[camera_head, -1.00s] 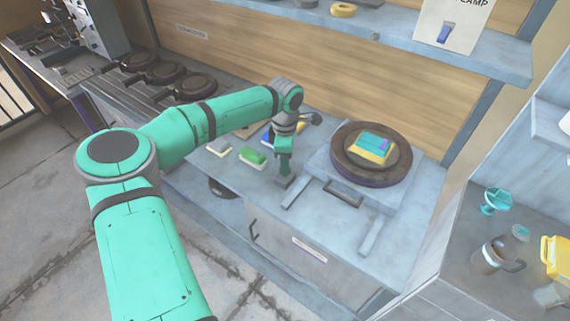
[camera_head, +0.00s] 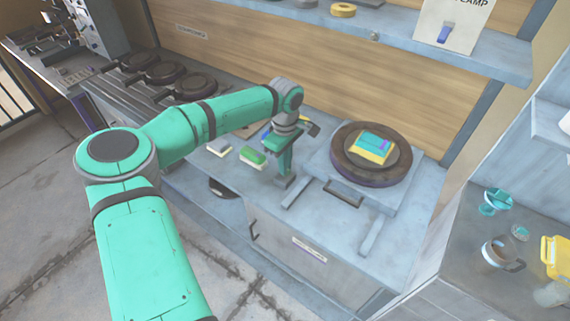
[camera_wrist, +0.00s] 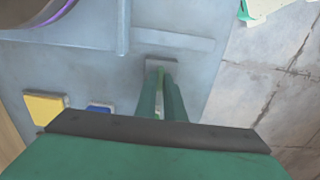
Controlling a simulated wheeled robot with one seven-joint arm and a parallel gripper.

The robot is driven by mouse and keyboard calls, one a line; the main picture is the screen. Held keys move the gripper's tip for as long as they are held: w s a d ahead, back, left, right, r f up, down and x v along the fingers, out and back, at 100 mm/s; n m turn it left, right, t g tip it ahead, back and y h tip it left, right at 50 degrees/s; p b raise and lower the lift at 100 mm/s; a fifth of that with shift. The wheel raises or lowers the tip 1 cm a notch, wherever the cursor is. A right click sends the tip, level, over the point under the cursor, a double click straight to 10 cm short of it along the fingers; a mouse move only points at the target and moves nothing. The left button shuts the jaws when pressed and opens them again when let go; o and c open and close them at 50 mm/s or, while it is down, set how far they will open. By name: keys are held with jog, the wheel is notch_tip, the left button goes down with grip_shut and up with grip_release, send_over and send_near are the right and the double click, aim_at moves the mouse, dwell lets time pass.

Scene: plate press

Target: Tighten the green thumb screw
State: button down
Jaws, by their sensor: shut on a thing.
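My gripper (camera_head: 284,180) points down at the small grey block (camera_wrist: 161,64) at the near left end of a rail by the plate press (camera_head: 372,152). In the wrist view, its two green fingers (camera_wrist: 160,72) are nearly together. A thin, lighter green piece (camera_wrist: 160,78) shows between them and seems to be the green thumb screw. The fingers hide most of it, and its tightness cannot be told. In the head view the screw is hidden by the gripper.
A yellow, teal and purple stack (camera_head: 373,148) lies on the press's round plate. A handle (camera_head: 343,193) sticks out in front. Green-topped (camera_head: 252,157) and pale (camera_head: 220,147) blocks lie left of my gripper. The worktop's front right is mostly clear.

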jog(key=shift+d, duration=0.1)
jog(key=c, duration=1.9)
grip_release()
jog(key=shift+o, duration=0.2)
notch_tip(320, 180, up, 11)
jog(key=shift+f, duration=0.1)
